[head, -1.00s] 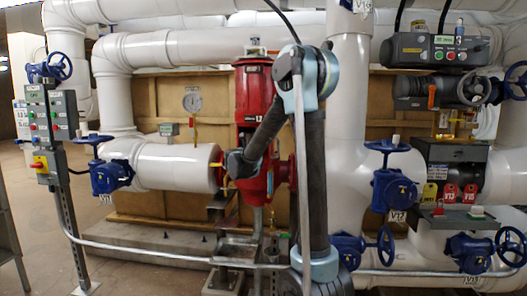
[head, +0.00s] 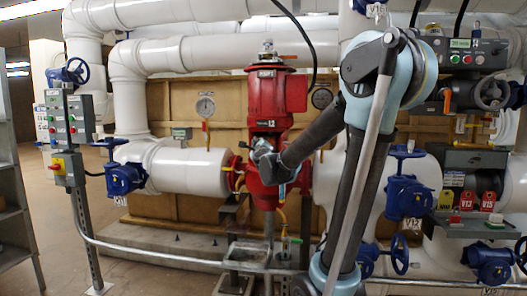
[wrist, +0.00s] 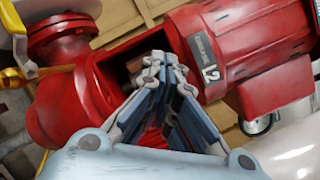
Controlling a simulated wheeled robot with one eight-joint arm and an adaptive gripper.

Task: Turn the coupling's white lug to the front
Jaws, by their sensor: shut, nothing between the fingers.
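The red vertical pump (head: 266,128) labelled L2 stands in the middle of the head view. In the wrist view its red motor (wrist: 250,50) lies to the upper right, and a dark window in its red frame (wrist: 75,112) shows at the middle. The coupling would sit in that window, but I cannot make it out, and no white lug shows. My gripper (wrist: 155,62) is shut and empty, its fingertips in front of the window and hiding part of it. In the head view my gripper (head: 264,150) is at the pump's middle; whether it touches is unclear.
A white pipe (head: 190,170) with a blue valve (head: 124,178) runs into the pump from the left. A yellow handle (wrist: 15,75) is at the wrist view's left edge. A grey rail (head: 180,258) crosses in front. A control post (head: 72,135) stands left.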

